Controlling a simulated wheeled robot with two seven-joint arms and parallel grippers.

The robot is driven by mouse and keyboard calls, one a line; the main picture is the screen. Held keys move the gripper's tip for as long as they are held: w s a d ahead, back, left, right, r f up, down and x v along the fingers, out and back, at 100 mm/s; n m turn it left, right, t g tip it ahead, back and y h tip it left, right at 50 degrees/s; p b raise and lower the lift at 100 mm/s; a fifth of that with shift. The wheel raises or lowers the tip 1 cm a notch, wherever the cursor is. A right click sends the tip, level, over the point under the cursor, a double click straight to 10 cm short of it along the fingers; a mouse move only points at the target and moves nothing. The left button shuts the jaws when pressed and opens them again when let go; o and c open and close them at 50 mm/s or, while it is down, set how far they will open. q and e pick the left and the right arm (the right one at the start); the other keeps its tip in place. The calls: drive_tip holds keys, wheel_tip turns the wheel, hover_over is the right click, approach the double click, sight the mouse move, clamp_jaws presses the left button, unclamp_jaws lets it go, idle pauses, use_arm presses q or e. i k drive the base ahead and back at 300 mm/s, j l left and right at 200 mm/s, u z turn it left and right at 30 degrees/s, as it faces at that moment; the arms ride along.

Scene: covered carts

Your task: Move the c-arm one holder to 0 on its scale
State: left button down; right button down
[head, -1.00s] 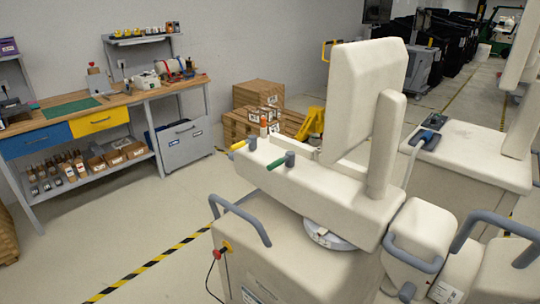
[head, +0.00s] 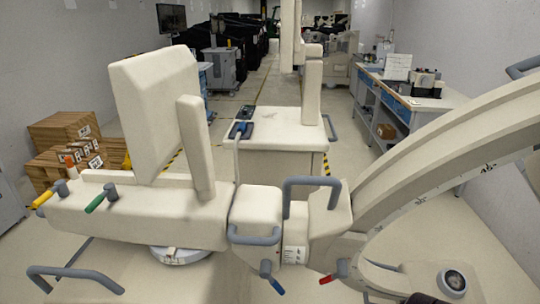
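A cream c-arm machine fills the foreground of the head view. Its long horizontal arm (head: 140,215) lies at the left, with a yellow-handled lever (head: 43,199) and a green-handled lever (head: 97,203). A block with a grey loop handle (head: 255,215) joins it to the holder (head: 332,212) beside the curved C arc (head: 440,150). Blue (head: 272,281) and red (head: 335,275) levers hang below. Small dark scale marks (head: 420,201) run along the arc, too small to read. A pale ring (head: 180,256) sits under the horizontal arm. Neither of my grippers shows.
A second cream cart (head: 280,130) stands behind, with black-covered equipment farther back. Cardboard boxes (head: 65,130) stand at the left. A blue-drawered workbench (head: 400,100) is along the right wall. Floor is open between the rear cart and the bench.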

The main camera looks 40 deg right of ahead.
sight(316, 235)
drive_tip(key=z, duration=1.85)
drive_tip(key=k+z, duration=0.1)
drive_tip(key=z, duration=0.3)
drive_tip(key=k+z, duration=0.1)
drive_tip(key=z, duration=0.3)
